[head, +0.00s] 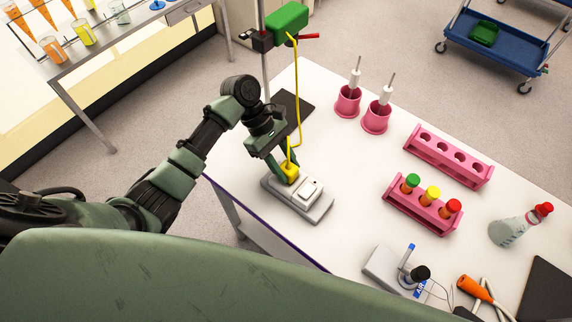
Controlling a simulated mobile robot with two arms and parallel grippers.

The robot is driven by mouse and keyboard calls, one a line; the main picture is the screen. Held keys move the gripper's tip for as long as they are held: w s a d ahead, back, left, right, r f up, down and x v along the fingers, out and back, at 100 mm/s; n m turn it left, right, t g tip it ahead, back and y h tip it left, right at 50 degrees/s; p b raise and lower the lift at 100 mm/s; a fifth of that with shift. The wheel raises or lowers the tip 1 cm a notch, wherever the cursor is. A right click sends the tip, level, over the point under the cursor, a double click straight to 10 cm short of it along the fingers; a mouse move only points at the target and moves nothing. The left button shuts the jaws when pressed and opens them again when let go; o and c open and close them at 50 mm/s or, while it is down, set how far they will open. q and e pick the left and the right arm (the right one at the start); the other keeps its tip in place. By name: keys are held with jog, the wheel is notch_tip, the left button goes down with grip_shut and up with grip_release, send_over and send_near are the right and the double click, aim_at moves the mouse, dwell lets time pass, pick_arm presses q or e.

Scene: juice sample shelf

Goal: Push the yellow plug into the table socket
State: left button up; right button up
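The yellow plug (289,174) is between the fingers of my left gripper (286,163), which looks shut on it. A yellow cable (298,95) runs from the plug up to a green block on a stand. The table socket (310,206) is a grey, low box on the white table, with a raised white square on its right part. The plug is at the left part of the box, close over its top. The fingers partly cover the plug, and I cannot tell whether its underside touches the socket or is inside it. My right gripper is not in view.
The green block (291,17) is clamped to a metal stand behind the gripper. Pink cups (376,119), pink tube racks (440,219), a flask (508,231) and a grey device (386,267) stand to the right. The tabletop between socket and racks is clear.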

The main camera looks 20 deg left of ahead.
pick_arm(q)
jog(key=o, duration=0.3)
jog(key=b+v, duration=0.2)
jog(key=v, duration=0.5)
jog(key=shift+a+r, duration=0.2)
jog(key=shift+r, duration=0.15)
jog(key=shift+w, duration=0.1)
